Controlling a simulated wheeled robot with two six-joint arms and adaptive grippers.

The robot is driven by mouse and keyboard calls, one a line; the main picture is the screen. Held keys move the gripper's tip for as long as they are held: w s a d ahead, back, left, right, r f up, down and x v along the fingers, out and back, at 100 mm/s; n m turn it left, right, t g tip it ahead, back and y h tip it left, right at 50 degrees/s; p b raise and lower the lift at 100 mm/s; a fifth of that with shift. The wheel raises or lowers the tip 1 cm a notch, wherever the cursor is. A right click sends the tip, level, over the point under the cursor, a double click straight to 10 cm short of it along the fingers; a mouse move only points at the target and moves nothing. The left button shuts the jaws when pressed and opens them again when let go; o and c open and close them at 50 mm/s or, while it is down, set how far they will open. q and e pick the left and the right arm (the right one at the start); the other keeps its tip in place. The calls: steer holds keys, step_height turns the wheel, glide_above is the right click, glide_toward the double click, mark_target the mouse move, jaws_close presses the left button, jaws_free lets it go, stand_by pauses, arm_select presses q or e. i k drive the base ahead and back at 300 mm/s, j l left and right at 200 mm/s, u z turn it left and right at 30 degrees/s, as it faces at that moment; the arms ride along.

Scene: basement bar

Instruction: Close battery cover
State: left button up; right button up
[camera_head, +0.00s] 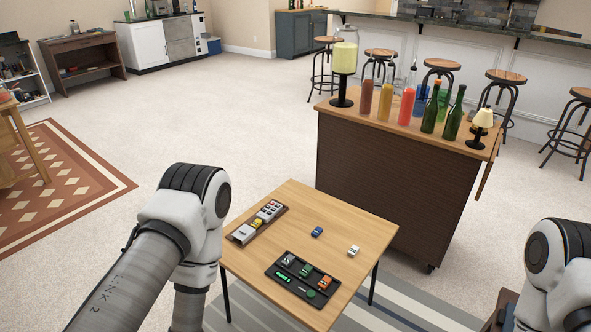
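A small wooden table (325,225) stands in front of me. A black tray-like case (269,269) lies near its front edge, holding several small grey, green and orange pieces. A brown case (237,233) lies at the table's left edge, with light-coloured pieces and a yellow one in it. A small blue piece (317,231) and a small white piece (353,250) lie apart on the bare wood. I cannot tell which part is the battery cover or whether it is open. My arms show at left and lower right, but neither gripper is visible.
A dark-sided counter (390,185) with bottles, a candle and a small lamp stands just behind the table. Bar stools line the back bar at the right. Open carpet (250,110) lies behind at the left.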

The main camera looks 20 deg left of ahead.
mark_target(245, 233)
steer(key=i+j, duration=0.25)
steer(key=i, duration=0.25)
steer(key=i+j, duration=0.25)
steer(key=i, duration=0.25)
